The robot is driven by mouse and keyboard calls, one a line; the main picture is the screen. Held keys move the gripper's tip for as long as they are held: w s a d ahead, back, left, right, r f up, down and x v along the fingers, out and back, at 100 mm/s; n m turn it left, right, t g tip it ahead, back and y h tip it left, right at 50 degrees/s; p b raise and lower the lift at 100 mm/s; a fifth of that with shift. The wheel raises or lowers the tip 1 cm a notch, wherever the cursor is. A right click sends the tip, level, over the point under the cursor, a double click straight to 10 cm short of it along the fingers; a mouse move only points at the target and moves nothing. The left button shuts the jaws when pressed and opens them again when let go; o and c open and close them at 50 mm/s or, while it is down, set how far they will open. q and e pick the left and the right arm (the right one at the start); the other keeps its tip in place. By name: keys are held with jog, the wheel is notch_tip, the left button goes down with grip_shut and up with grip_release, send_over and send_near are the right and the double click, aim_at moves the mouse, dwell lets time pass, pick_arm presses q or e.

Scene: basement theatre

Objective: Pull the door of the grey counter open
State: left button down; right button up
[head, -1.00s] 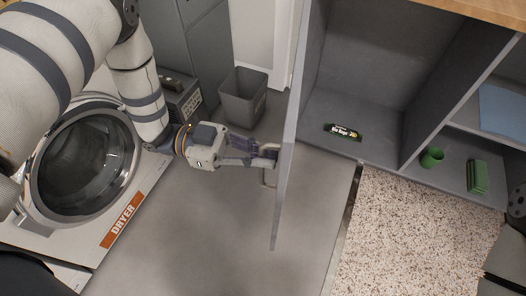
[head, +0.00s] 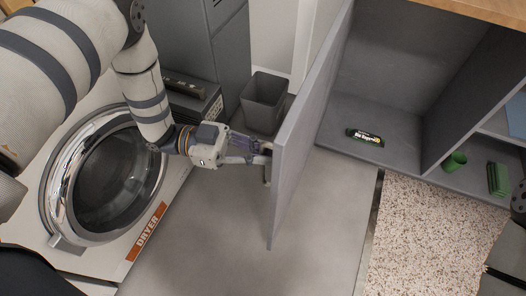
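The grey counter (head: 390,157) stands at the right. Its grey door (head: 304,125) is swung well open to the left, so the compartment behind it shows. My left gripper (head: 266,151) reaches in from the left to the handle (head: 267,172) on the door's outer face. Its fingers appear shut on the handle; the door's edge partly hides the tips. My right gripper is not in view; only part of my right arm shows at the right edge.
A dark green pack (head: 365,137) lies inside the open compartment. A green cup (head: 454,161) and a green block (head: 497,179) sit in the neighbouring compartment. A dryer (head: 158,222) stands at the left, a grey bin (head: 264,99) behind my gripper. The floor (head: 215,235) below the door is clear.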

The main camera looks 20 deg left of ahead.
pick_arm(q)
jog(key=shift+s+a+f, duration=0.1)
jog(key=shift+a, duration=0.05)
dwell(0.3)
jog(key=c, duration=2)
grip_release()
jog(key=shift+o, duration=0.2)
jog(key=s+a, duration=0.2)
jog(key=a, duration=0.9)
jog(key=shift+s+a, duration=0.2)
jog(key=shift+a, duration=0.2)
